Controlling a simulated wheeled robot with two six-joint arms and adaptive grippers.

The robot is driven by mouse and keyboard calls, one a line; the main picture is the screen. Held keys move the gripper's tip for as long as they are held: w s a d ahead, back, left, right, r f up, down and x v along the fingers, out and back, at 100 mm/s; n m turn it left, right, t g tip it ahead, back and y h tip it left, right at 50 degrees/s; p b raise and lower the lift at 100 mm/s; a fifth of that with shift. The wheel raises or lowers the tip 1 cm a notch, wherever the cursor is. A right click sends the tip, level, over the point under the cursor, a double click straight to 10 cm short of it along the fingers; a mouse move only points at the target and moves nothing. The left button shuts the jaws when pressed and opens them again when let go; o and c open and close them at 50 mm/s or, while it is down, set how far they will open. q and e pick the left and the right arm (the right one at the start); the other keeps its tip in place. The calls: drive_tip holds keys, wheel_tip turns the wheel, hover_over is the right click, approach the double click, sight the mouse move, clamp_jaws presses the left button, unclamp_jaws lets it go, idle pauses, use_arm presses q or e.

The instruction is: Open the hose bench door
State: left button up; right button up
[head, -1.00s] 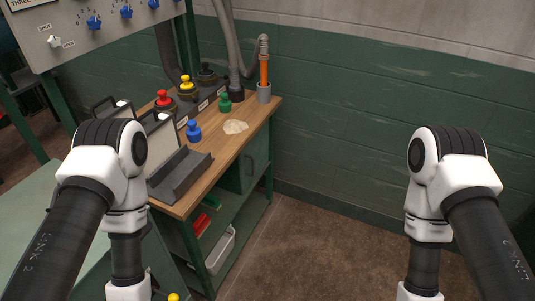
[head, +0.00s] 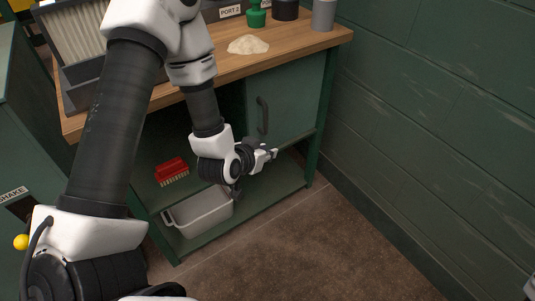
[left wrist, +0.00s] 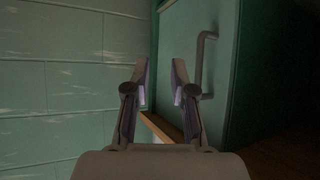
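The green hose bench door (head: 297,95) is in the bench front, below the right part of the wooden top, and looks shut. Its dark vertical bar handle (head: 262,117) is near the door's left edge. My left gripper (head: 262,166) is just below the handle and apart from it in the head view. In the left wrist view my left gripper (left wrist: 160,75) is open, with nothing between its fingers. There the door (left wrist: 220,95) is at right, and its handle (left wrist: 203,62) stands just right of the right finger. My right gripper is out of view.
A pale powder pile (head: 248,45) and a green stopper (head: 256,14) are on the bench top (head: 225,62). A green wall (head: 435,110) bounds the right; the floor in front is clear.

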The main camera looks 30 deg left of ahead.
sight(265, 122)
use_arm(q)
drive_tip(key=w+a+t+y+b, duration=0.1)
drive_tip(key=w+a+t+b, duration=0.1)
drive_tip(key=w+b, duration=0.2)
drive_tip(key=w+a+f+n+t+y+b, duration=0.1)
drive_tip(key=w+a+t+b, duration=0.1)
drive_tip(key=b, duration=0.7)
drive_tip(key=w+a+f+t+y+b, duration=0.1)
drive_tip(key=w+a+t+b, duration=0.1)
drive_tip(key=w+a+b, duration=0.2)
drive_tip(key=shift+w+a+f+n+t+b, duration=0.1)
drive_tip(key=shift+w+n+t+b, duration=0.05)
drive_tip(key=shift+w+b, duration=0.65)
drive_tip(key=shift+w+f+n+t+b, duration=0.15)
drive_tip(key=shift+w+b, duration=0.35)
drive_tip(key=shift+b, duration=0.45)
clamp_jaws()
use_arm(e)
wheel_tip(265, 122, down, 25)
